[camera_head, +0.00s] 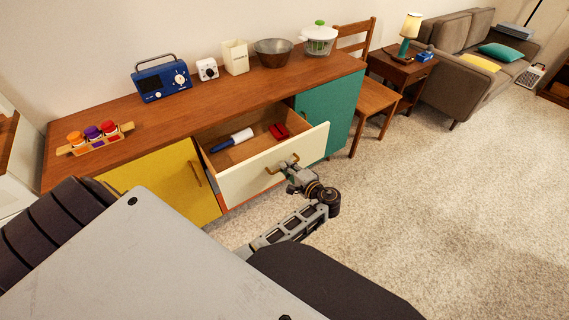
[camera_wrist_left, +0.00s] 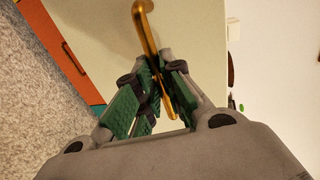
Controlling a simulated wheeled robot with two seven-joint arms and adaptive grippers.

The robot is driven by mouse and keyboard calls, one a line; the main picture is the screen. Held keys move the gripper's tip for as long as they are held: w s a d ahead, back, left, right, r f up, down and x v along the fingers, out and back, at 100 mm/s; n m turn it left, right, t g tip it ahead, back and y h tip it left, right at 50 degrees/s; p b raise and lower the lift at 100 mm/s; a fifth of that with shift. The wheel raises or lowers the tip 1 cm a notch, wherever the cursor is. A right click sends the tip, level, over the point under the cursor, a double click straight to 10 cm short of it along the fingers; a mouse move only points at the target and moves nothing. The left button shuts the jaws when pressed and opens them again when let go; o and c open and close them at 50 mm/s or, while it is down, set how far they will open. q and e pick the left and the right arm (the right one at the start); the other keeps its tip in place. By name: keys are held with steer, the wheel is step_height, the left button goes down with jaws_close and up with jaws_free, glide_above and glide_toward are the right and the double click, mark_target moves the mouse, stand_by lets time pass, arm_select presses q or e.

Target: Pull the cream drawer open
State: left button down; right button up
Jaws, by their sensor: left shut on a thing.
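The cream drawer (camera_head: 246,184) stands pulled out from the middle of the wooden hutch (camera_head: 225,108). Its inside shows a blue-and-white rolled item (camera_head: 231,140) and a red item (camera_head: 279,131). A brass handle (camera_head: 283,164) is on the drawer's front; it also shows in the left wrist view (camera_wrist_left: 146,22). My left gripper (camera_head: 293,171) is at the handle, and in the left wrist view its green-padded fingers (camera_wrist_left: 157,82) are closed around the brass bar. My right gripper is not seen in either view.
A yellow door (camera_head: 165,184) is left of the drawer and a teal door (camera_head: 331,112) right of it. A radio (camera_head: 161,80), bowl (camera_head: 273,52) and spinner (camera_head: 319,38) stand on top. Carpet (camera_head: 430,200) in front is clear to the right.

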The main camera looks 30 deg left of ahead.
arm_select(q)
steer(key=shift+s+d, duration=0.1)
steer(key=shift+d, duration=0.2)
steer(key=c, duration=1.5)
jaws_free()
steer(key=shift+r, duration=0.1)
